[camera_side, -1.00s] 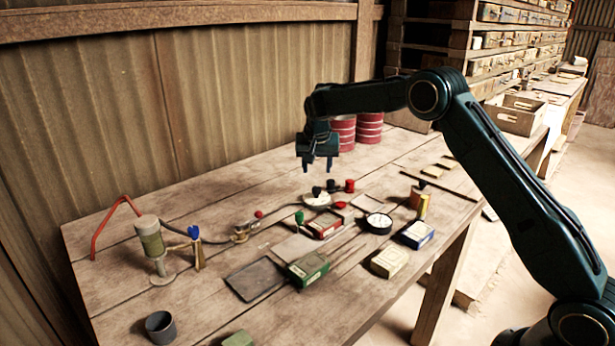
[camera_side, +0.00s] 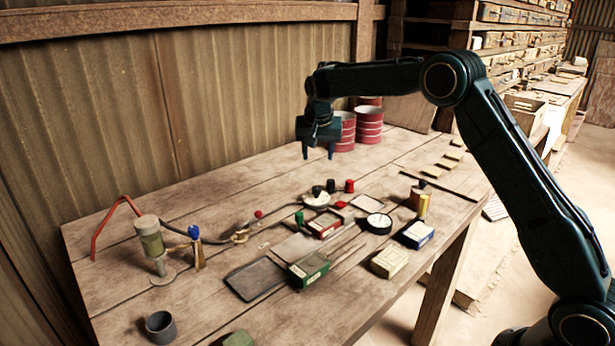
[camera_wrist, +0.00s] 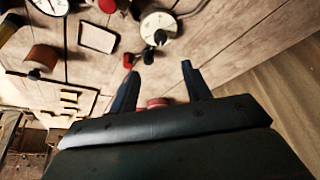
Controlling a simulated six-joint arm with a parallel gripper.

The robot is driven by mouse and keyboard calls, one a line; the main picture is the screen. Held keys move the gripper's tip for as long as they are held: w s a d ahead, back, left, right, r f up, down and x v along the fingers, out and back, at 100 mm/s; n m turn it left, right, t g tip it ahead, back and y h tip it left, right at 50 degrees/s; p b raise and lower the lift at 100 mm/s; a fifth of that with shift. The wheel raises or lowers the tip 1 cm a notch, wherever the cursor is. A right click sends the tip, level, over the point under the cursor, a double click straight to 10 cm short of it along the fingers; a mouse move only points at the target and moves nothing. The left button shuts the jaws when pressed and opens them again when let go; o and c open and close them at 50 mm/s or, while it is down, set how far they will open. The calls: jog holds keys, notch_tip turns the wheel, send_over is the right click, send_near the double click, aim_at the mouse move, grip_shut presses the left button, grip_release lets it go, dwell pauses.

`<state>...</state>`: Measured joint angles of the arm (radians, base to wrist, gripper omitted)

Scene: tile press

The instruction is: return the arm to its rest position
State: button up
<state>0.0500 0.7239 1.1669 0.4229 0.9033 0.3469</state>
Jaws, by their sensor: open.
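My gripper (camera_side: 318,153) hangs above the back part of the wooden table (camera_side: 230,190) in the side view, fingers pointing down. Its fingers are apart with nothing between them. In the wrist view my gripper (camera_wrist: 158,82) shows both fingers spread, with the table behind them. My arm reaches in from the right, its elbow raised high. No object touches the fingers.
Red drums (camera_side: 368,125) stand behind my gripper. Below lie a round dial (camera_side: 379,223), a green box (camera_side: 308,268), a cream box (camera_side: 389,262), a blue box (camera_side: 416,234) and a dark tray (camera_side: 255,279). A lamp-like stand (camera_side: 150,240) is at left. The back left tabletop is clear.

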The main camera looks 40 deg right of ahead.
jog(key=s+a+r+n+t+y, duration=0.1)
jog(key=s+a+r+n, duration=0.15)
jog(key=s+r, duration=0.65)
jog(key=s+a+r+n+y, duration=0.1)
jog(key=s+a+r+n, duration=0.3)
jog(key=s, duration=0.8)
jog(key=s+a+f+n, duration=0.1)
jog(key=s+a+f, duration=0.1)
jog(key=s, duration=0.9)
jog(key=s+a+f+n+t+y, duration=0.1)
jog(key=s+a+f, duration=0.1)
jog(key=s, duration=1)
jog(key=shift+f, duration=0.35)
